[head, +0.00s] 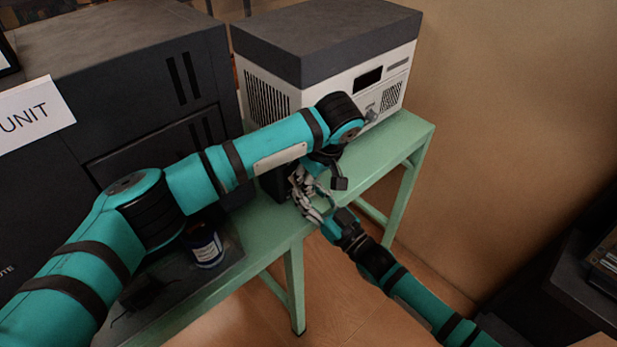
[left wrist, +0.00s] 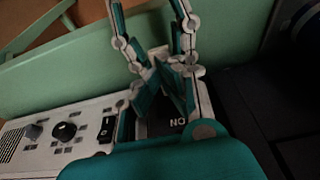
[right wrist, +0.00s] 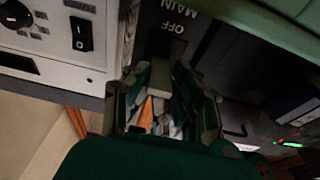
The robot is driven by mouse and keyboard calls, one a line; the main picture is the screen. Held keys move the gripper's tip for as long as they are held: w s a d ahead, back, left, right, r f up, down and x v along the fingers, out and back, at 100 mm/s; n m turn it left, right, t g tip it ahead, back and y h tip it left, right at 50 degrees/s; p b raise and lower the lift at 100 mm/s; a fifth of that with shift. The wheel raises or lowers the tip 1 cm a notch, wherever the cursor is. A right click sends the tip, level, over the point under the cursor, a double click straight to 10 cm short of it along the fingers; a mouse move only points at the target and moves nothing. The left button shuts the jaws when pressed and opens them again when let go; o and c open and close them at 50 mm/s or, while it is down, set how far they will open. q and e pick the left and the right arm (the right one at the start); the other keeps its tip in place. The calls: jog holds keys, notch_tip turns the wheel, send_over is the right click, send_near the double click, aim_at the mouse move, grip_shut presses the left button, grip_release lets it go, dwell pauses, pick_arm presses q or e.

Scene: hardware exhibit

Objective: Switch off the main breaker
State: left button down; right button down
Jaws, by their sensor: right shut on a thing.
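The main breaker (head: 272,182) is a dark box on the green table, largely hidden by my left arm in the head view. Upside-down "OFF" and "MAIN" lettering shows on the dark panel (right wrist: 178,18) in the right wrist view, and upside-down "ON" in the left wrist view (left wrist: 178,122). My right gripper (right wrist: 160,85) is shut on the breaker's lever, which the fingers mostly hide. My left gripper (left wrist: 170,72) is in front of the breaker, its fingers crowded close to the right gripper's. Whether it is open is unclear.
A white unit (head: 385,85) with a dark top, knobs and a rocker switch stands behind on the green table (head: 400,145). A large dark cabinet (head: 150,75) is at left. A blue labelled can (head: 206,250) stands near the front.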

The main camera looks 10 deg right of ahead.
pick_arm(q)
jog(key=shift+s+f, duration=0.1)
jog(key=shift+f, duration=0.3)
pick_arm(e)
jog(key=c, duration=1.1)
grip_release()
pick_arm(q)
jog(key=shift+r, duration=0.1)
